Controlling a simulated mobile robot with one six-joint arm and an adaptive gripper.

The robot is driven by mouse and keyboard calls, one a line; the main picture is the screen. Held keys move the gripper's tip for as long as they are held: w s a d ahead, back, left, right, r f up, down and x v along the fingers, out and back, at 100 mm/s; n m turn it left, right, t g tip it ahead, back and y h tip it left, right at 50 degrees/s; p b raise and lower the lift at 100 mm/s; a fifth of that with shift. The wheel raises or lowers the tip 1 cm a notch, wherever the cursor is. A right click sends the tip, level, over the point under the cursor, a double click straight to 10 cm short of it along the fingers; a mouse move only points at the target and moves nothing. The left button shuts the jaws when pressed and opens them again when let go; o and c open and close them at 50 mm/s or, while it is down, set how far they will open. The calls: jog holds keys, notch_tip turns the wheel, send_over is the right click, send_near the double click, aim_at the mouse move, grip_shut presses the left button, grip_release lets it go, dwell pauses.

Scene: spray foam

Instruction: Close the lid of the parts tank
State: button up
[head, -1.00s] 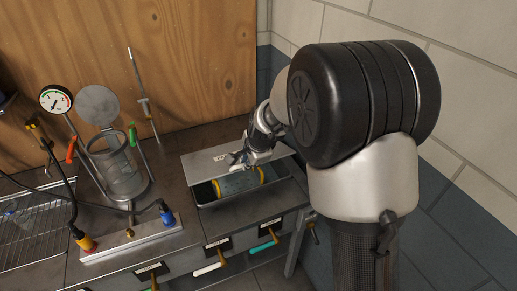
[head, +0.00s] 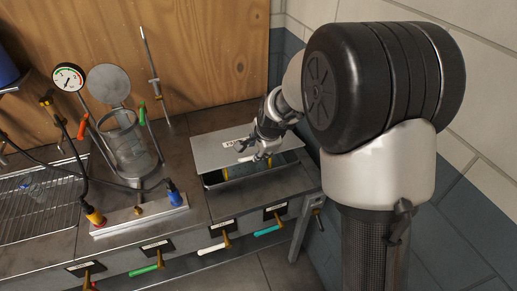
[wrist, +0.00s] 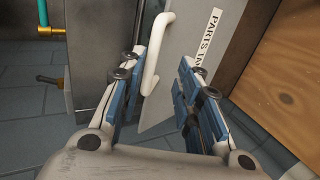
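The parts tank (head: 207,184) is set in the bench at the right. Its grey lid (head: 212,150) is tilted, with its front edge a little above the tank rim. A narrow gap shows the dark inside and part of something yellow. My gripper (head: 255,150) is at the lid's right front. In the wrist view, my gripper (wrist: 160,68) has its fingers apart, with the white lid handle (wrist: 155,62) between them. The handle is close to the left finger; I cannot tell if they touch. The lid (wrist: 182,92) with its label also shows there.
A glass vessel (head: 128,150) with a raised round lid and a gauge (head: 69,77) stand left of the tank. A manifold with coloured fittings (head: 140,212) lies in front. Valve handles line the bench front. A tiled wall (head: 480,100) is close on the right.

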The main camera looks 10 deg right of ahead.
jog(key=v, duration=1.1)
jog(key=shift+s+r, duration=0.1)
jog(key=shift+c, duration=0.3)
